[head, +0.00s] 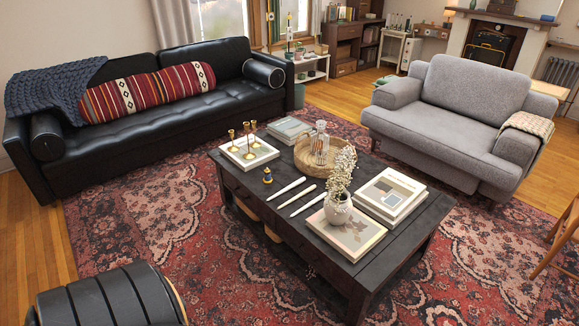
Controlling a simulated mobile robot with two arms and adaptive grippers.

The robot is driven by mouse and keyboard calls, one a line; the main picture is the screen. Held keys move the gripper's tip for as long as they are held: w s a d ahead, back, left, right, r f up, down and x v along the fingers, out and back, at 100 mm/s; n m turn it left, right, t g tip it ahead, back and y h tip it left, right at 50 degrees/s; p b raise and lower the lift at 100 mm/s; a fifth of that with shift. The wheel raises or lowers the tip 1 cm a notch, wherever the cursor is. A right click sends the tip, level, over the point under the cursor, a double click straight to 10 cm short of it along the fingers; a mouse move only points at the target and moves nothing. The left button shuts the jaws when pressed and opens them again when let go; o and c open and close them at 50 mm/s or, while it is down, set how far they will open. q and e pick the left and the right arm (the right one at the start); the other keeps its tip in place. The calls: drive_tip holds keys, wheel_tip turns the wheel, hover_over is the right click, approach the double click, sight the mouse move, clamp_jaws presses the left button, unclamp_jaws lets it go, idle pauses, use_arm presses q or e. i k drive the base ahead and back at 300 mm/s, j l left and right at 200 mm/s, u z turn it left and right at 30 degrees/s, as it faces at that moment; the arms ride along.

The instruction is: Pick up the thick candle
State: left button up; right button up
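Three white candles lie side by side, slightly apart, on the dark coffee table (400,240) in the head view. They are the rear candle (286,189), the middle candle (297,197) and the front candle (309,205). All three look long and slim at this distance, and I cannot tell for sure which is the thick one. Three brass candlesticks (247,141) stand upright behind them on a pale book. Neither of my grippers is in view.
A vase of dried flowers (338,208) stands on a book right of the candles. A small dark and yellow object (267,175) stands behind them. A black sofa (160,120), a grey armchair (450,110) and a black seat (105,300) surround the table. Patterned rug (190,255) lies open in front-left.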

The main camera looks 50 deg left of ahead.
sight(302, 180)
drive_tip(key=i+j, duration=0.1)
drive_tip(key=j, duration=0.3)
drive_tip(key=i+j+u, duration=0.1)
drive_tip(key=j, duration=0.3)
drive_tip(key=i+j, duration=0.2)
drive_tip(key=j, duration=0.2)
drive_tip(key=i+j+u, duration=0.1)
drive_tip(key=j, duration=0.25)
drive_tip(key=i+j, duration=0.15)
drive_tip(key=j, duration=0.25)
drive_tip(key=i+j+u, duration=0.1)
drive_tip(key=j, duration=0.3)
drive_tip(key=i+j, duration=0.25)
drive_tip(key=i+j+u, duration=0.1)
drive_tip(key=j, duration=0.35)
drive_tip(key=u, duration=1.15)
drive_tip(key=i+l, duration=0.05)
